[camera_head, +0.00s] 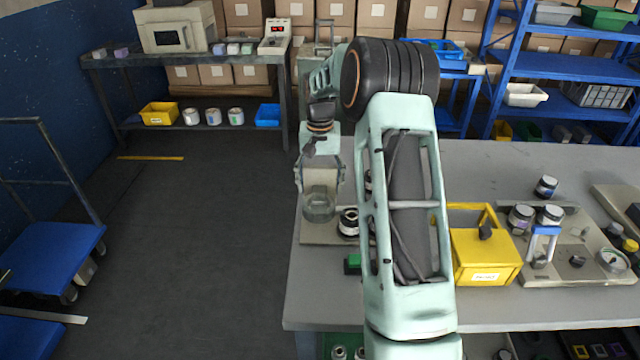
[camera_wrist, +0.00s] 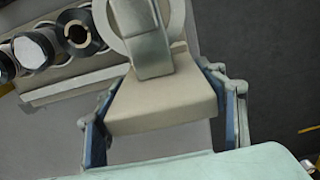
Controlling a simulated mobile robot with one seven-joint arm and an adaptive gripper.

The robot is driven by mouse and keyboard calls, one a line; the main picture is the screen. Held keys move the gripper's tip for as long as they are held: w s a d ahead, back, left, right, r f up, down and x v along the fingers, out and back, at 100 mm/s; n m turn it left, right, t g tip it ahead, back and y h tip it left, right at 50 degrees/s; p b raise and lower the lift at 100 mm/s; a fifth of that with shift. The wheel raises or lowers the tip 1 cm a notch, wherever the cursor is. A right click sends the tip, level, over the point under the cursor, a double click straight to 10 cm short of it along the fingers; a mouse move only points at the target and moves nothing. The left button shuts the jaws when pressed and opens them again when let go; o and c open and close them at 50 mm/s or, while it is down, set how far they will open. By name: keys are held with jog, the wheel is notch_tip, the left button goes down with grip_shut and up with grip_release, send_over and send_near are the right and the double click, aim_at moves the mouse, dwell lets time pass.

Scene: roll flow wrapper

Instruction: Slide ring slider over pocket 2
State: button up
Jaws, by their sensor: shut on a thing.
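My gripper (camera_head: 320,178) is shut on a beige block-like part with a pale round ring beyond it, which looks like the ring slider (camera_head: 319,208). In the wrist view my gripper (camera_wrist: 163,85) has a blue-grey finger on each side of the slider's beige block (camera_wrist: 160,108). A grey upright bar crosses the ring in that view. The held slider is at the left edge of a beige fixture plate (camera_head: 312,235). A black and white roll (camera_head: 348,222) is just right of it. I cannot tell which place is pocket 2.
Several round parts sit in a row on the fixture in the wrist view, including a black ring (camera_wrist: 78,30) and a white-topped one (camera_wrist: 32,50). A yellow bin (camera_head: 485,258) and a second fixture plate (camera_head: 560,275) stand to the right. My arm hides part of the table.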

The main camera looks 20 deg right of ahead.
jog(key=s+d, duration=0.2)
jog(key=d, duration=0.3)
jog(key=s+d, duration=0.2)
jog(key=d, duration=0.3)
jog(key=s+d+p, duration=0.1)
jog(key=s+d, duration=0.1)
jog(key=d, duration=0.3)
jog(key=shift+s+d, duration=0.2)
jog(key=o, duration=1.7)
notch_tip(320, 180, up, 12)
